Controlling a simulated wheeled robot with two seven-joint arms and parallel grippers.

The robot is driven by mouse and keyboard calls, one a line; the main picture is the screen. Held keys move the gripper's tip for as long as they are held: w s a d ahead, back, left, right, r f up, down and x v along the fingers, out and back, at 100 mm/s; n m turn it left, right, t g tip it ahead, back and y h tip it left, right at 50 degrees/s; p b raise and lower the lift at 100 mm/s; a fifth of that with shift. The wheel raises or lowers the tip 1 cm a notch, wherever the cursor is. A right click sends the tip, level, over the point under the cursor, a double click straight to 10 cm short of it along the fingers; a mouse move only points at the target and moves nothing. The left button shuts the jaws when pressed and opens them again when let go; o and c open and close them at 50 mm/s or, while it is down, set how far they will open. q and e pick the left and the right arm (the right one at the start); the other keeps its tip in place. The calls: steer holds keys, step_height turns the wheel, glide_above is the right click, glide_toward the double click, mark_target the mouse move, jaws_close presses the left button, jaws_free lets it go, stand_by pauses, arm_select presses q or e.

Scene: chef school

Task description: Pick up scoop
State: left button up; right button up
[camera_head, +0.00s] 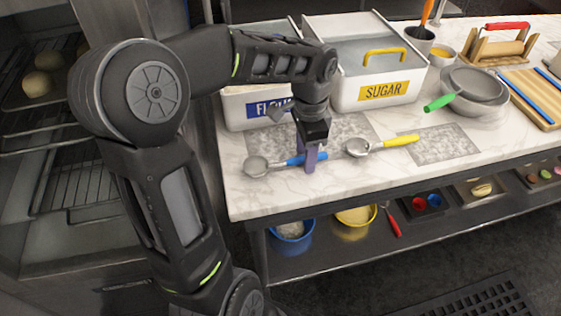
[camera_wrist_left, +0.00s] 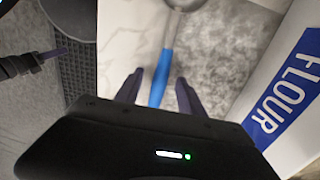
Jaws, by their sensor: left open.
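A scoop with a blue handle (camera_head: 292,161) and a round metal head (camera_head: 256,166) lies near the front left of the marble counter. A second scoop with a yellow handle (camera_head: 400,140) lies to its right. My left gripper (camera_head: 311,160) points down at the blue handle. In the left wrist view the open fingers of my left gripper (camera_wrist_left: 157,80) stand on either side of the blue handle (camera_wrist_left: 161,80), with a gap to each finger. Purple-tipped fingers at the left edge of that view look like my right gripper (camera_wrist_left: 48,60); their opening is unclear.
The flour bin (camera_head: 245,108) stands close behind the left gripper, with the sugar bin (camera_head: 385,92) to its right. Stacked metal bowls (camera_head: 480,105) and a green-handled utensil (camera_head: 440,102) are further right. The counter's front edge is close to the scoop.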

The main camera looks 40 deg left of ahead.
arm_select(q)
steer(key=shift+c, duration=0.4)
jaws_close()
stand_by(0.4)
